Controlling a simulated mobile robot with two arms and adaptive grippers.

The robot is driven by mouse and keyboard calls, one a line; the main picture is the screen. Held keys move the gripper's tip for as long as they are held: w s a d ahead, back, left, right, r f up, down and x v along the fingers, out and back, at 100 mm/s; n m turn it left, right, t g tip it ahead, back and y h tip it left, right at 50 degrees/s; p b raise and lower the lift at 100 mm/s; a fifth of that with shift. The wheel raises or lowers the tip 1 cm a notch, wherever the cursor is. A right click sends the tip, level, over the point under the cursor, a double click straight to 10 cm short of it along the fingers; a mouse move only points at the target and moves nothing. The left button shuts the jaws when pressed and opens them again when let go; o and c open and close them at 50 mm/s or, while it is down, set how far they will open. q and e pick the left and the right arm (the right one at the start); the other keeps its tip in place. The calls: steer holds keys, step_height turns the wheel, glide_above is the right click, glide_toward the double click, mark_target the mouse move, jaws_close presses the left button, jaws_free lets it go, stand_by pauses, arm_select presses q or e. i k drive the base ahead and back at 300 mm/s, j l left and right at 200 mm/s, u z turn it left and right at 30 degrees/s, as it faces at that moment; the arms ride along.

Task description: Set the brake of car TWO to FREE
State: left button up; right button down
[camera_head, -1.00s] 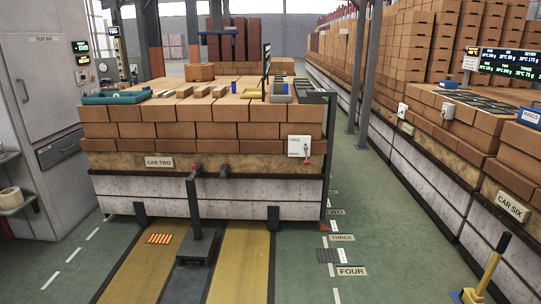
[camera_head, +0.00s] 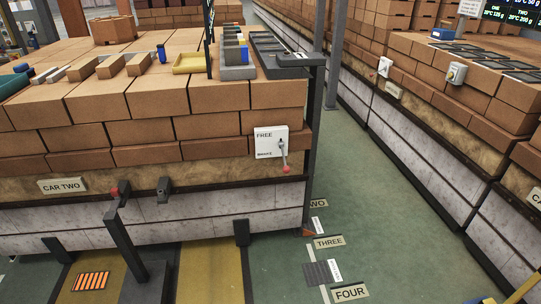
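Car TWO, marked by its CAR TWO label (camera_head: 62,185), stands ahead at the left and centre, stacked with bricks. On its end face, near the right corner, is a white brake plate (camera_head: 270,142) with FREE printed at the top and BRAKE at the bottom. A grey brake lever (camera_head: 283,155) with a red knob is mounted at the plate's right side. The lever hangs down, with its knob at about the level of the BRAKE word or a little below. Neither of my grippers is in view.
Green floor (camera_head: 390,225) with THREE (camera_head: 329,242) and FOUR (camera_head: 350,292) plates lies clear to the right. Another brick-laden row (camera_head: 450,100) runs along the right. A yellow handle shows at bottom right.

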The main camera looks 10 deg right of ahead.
mark_target(286, 170)
steer(key=i, duration=0.95)
steer(key=u, duration=0.3)
